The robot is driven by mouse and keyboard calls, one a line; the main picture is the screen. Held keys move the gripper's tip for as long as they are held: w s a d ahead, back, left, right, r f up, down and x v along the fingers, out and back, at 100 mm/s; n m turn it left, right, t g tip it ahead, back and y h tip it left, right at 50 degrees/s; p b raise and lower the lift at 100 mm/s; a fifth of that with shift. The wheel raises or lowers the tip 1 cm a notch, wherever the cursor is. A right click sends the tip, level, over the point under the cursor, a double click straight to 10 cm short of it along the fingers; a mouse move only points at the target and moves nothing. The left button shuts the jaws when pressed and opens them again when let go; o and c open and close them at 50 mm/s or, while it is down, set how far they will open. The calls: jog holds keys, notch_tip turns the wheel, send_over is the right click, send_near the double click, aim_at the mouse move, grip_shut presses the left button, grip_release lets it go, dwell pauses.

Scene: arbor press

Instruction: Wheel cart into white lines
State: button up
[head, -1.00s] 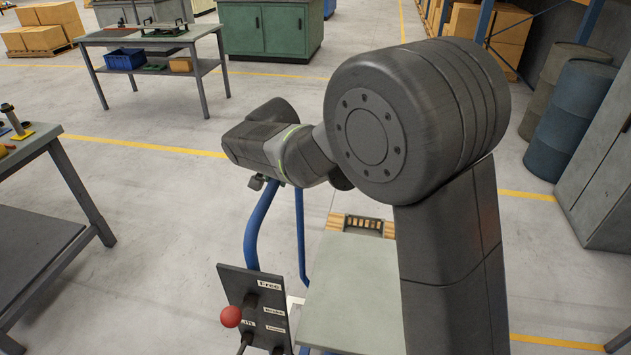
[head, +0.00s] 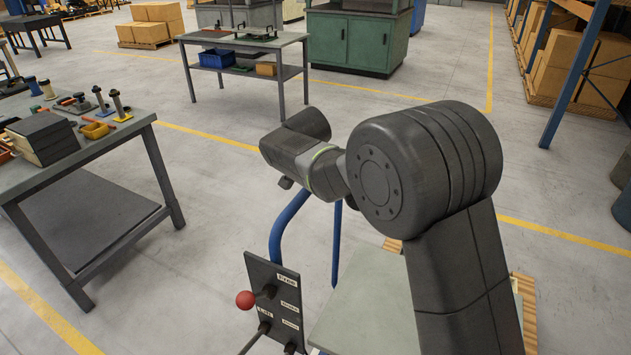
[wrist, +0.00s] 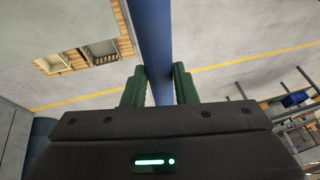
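The cart has a blue tubular handle (head: 285,220) and a grey-green flat deck (head: 362,300), partly hidden behind my arm. A dark panel (head: 277,300) with levers, small labels and a red knob (head: 245,300) is at the handle's left side. My gripper's green fingers (wrist: 158,78) are closed on either side of the blue handle bar (wrist: 155,35) in the wrist view, apparently touching it. In the head view the fingertips are hidden below my wrist. I cannot make out white floor lines in either current view; the visible floor lines are yellow.
A workbench (head: 165,190) with tools stands close on the left. Another table (head: 300,75) with a blue bin (head: 217,59) stands farther back, before a green cabinet (head: 350,42). A blue rack upright (head: 568,85) is at right. Open floor (head: 440,80) lies between.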

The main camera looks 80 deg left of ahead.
jog(key=o, duration=0.4)
jog(key=shift+s+a+r, duration=0.15)
jog(key=shift+s+a, duration=0.45)
jog(key=shift+s, duration=0.25)
jog(key=shift+o, duration=0.2)
jog(key=shift+w, duration=0.1)
jog(key=shift+d, duration=0.1)
jog(key=b+v, duration=0.1)
jog(key=v, duration=1.2)
jog(key=shift+w+d+r, duration=0.15)
jog(key=shift+d+r, duration=0.15)
jog(key=x, duration=1)
jog(key=shift+a+f+p, duration=0.15)
jog(key=shift+p, duration=0.15)
jog(key=shift+w, duration=0.1)
